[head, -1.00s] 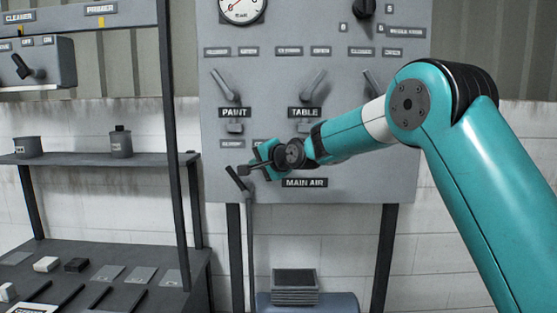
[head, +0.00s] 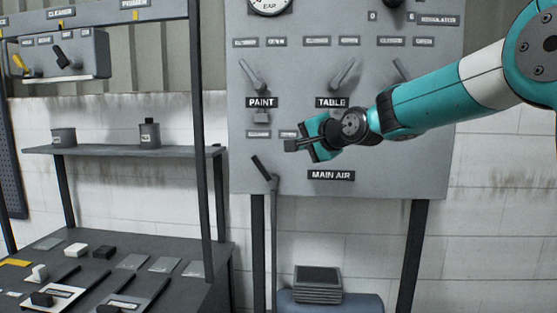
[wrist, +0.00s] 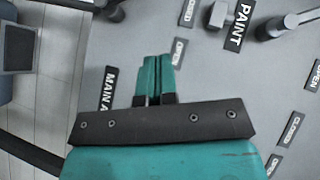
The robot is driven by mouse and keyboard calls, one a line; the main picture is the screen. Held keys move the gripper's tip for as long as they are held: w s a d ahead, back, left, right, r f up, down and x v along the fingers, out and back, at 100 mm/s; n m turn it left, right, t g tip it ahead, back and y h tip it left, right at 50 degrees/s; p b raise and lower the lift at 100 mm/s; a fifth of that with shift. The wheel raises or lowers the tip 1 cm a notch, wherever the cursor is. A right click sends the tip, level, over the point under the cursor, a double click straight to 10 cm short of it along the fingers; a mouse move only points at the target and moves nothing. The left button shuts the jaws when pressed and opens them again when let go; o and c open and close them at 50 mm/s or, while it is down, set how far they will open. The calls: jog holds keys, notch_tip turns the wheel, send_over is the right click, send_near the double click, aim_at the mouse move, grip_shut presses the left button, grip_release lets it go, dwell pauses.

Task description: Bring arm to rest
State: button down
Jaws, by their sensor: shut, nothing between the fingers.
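My gripper (head: 290,146) is in front of the grey air panel (head: 420,175), above and left of the MAIN AIR label (head: 331,175). In the wrist view its two teal fingers (wrist: 153,80) lie side by side, shut and empty. The MAIN AIR lever (head: 262,168) slants up to the left, below and left of the fingers, with a visible gap in the head view. The PAINT lever (head: 252,75) and the TABLE lever (head: 343,73) stand above my gripper. My wrist hides part of the panel between them and MAIN AIR.
A dark shelf rack (head: 125,150) with two small containers stands left of the panel. A bench (head: 190,285) with several small items is at lower left. A grey stack (head: 317,283) sits on a blue tank (head: 335,302) below the panel.

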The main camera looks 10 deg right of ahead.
jog(key=s+a+f+n+g, duration=0.3)
jog(key=s+a+f+n, duration=0.1)
jog(key=s, duration=0.5)
jog(key=s+a+f+n+g, duration=0.3)
jog(key=s+f+n+g, duration=0.1)
jog(key=s, duration=0.5)
jog(key=s+f+n+g, duration=0.3)
jog(key=s+f+n, duration=0.1)
jog(key=s, duration=0.7)
jog(key=s+f+n+g+h, duration=0.1)
jog(key=s+f+n+g, duration=0.2)
jog(key=s, duration=0.9)
notch_tip(320, 180, down, 2)
jog(key=shift+s+d+f+n+g+h, duration=0.1)
jog(key=shift+s+d+n+g+h, duration=0.25)
jog(key=shift+n, duration=0.75)
jog(key=shift+w, duration=0.1)
